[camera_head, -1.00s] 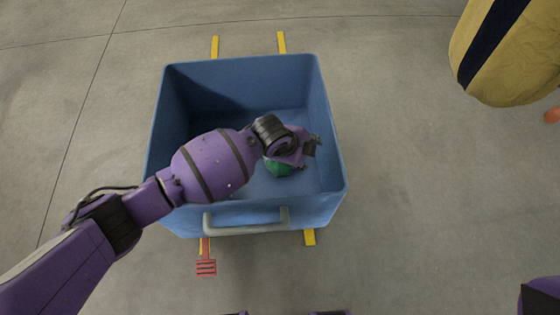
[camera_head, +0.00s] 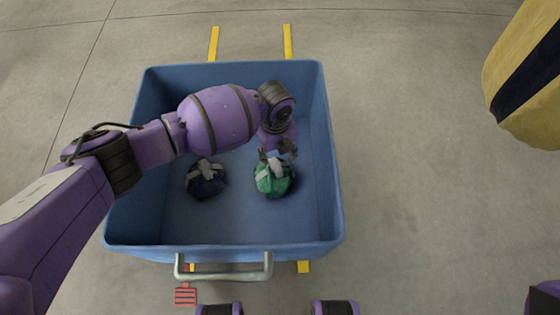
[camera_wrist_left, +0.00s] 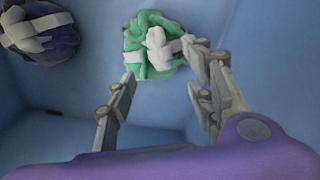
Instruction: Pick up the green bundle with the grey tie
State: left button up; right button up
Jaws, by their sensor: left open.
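The green bundle (camera_head: 274,180) with its pale grey tie lies on the floor of the blue bin, right of the middle. In the left wrist view the green bundle (camera_wrist_left: 152,50) is at top centre, its knotted tie on the right side. My left gripper (camera_head: 278,154) reaches down into the bin at the bundle's far side. In the left wrist view my left gripper (camera_wrist_left: 160,75) is open, its fingers pointing toward the bundle. The right finger is close to the tie; I cannot tell whether it touches. Nothing is held. My right gripper is not seen.
A dark blue bundle (camera_head: 206,179) with a grey tie lies left of the green one; it also shows in the left wrist view (camera_wrist_left: 38,32). The blue bin (camera_head: 325,215) has high walls and a front handle. A yellow and black object (camera_head: 528,80) is at the upper right.

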aim_at(277, 166)
pick_arm(q)
jog(key=shift+f, duration=0.4)
notch_tip(277, 166, down, 2)
jog(key=shift+s+f+b, duration=0.15)
jog(key=shift+b, duration=0.55)
notch_tip(277, 166, down, 5)
jog(key=shift+d+r+b, duration=0.1)
jog(key=shift+r+b, duration=0.05)
jog(key=shift+b, duration=1.05)
jog(key=shift+r, duration=0.1)
grip_shut()
